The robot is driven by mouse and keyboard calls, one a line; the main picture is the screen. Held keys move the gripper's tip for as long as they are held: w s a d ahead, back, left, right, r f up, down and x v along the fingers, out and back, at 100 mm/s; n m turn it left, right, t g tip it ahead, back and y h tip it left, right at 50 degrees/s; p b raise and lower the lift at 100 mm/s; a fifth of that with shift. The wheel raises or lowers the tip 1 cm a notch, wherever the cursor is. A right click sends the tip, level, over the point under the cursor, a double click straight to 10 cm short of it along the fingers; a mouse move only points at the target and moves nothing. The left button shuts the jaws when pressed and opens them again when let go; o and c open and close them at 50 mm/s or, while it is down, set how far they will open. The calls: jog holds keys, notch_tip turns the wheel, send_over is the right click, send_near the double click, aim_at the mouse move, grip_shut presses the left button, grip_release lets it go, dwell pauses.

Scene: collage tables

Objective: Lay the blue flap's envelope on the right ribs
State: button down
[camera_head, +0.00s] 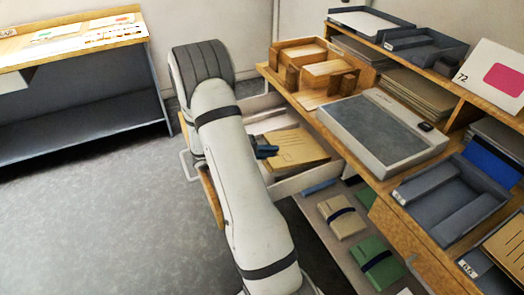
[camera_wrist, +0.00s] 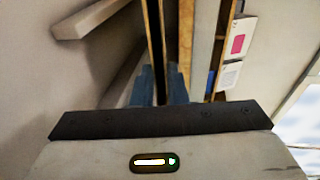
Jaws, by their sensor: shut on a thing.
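My gripper (camera_head: 267,151) shows blue fingers beside a tan envelope (camera_head: 295,149) at the open drawer. Its fingers also show in the wrist view (camera_wrist: 161,88), close together around something thin that I cannot make out clearly. The jaws are shut on what appears to be the tan envelope. Its flap colour is hidden, so I cannot tell whether it is the blue one. No ribs can be made out for certain in either view.
The open white drawer (camera_head: 290,186) sits under the wooden desk. A grey-topped device (camera_head: 385,130), a wooden organiser (camera_head: 290,55) and grey trays (camera_head: 440,205) crowd the desktop. A second table (camera_head: 75,55) stands at far left. Grey floor (camera_head: 90,220) between is clear.

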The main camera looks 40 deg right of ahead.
jog(key=shift+s+d+f, duration=0.1)
jog(key=shift+d+f, duration=0.15)
jog(key=shift+d, duration=0.1)
jog(key=c, duration=1.4)
grip_release()
jog(key=shift+o, duration=0.2)
jog(key=shift+p+v, duration=0.6)
jog(key=shift+v, duration=3.3)
jog(key=shift+r, duration=0.1)
